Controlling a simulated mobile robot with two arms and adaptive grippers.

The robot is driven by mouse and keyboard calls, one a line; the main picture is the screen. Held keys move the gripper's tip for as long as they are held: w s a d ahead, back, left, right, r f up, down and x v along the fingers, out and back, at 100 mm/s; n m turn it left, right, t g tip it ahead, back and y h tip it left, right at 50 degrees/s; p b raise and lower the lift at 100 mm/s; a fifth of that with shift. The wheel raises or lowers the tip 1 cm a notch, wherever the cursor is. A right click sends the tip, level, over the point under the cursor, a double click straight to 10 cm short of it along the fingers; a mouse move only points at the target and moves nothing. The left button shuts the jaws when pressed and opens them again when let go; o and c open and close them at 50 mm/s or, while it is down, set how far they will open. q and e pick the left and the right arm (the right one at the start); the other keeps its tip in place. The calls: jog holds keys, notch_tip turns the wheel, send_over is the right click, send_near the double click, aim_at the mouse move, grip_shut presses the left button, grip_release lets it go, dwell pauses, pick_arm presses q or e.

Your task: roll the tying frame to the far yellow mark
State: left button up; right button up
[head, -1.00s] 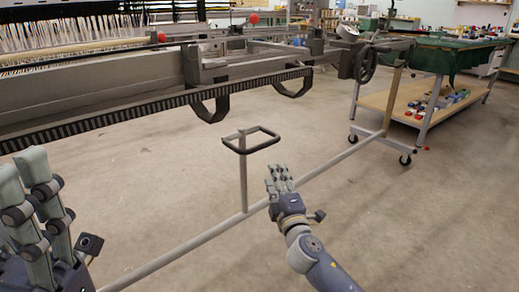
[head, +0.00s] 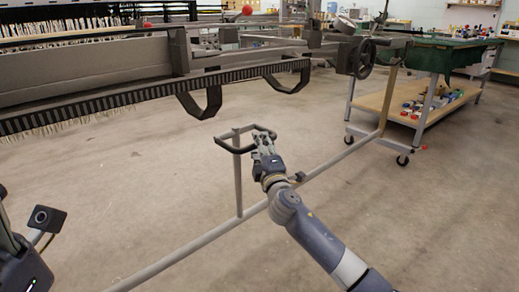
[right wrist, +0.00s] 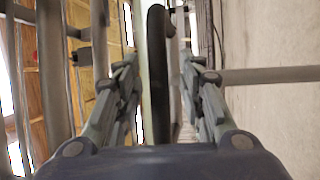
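The tying frame (head: 130,96) is a long dark bar with a striped edge, running across the upper left of the head view. A grey floor tube (head: 190,244) with an upright post (head: 238,180) runs below it. The post carries a black loop handle (head: 228,146). My right gripper (head: 262,142) is at the right side of this handle. In the right wrist view, the black handle bar (right wrist: 157,80) runs between the open fingers, with gaps on both sides. My left gripper is only partly in view at the left edge, its fingers cut off. I see no yellow floor mark.
A wheeled end with castors (head: 402,160) stands at the right. Beside it is a green-covered table (head: 450,42) with a wooden lower shelf holding small items. A handwheel (head: 364,58) sits on the frame. The concrete floor in front is clear.

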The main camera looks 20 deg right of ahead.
jog(key=shift+w+r, duration=0.1)
jog(key=shift+w, duration=0.4)
grip_shut()
jog(key=shift+r, duration=0.1)
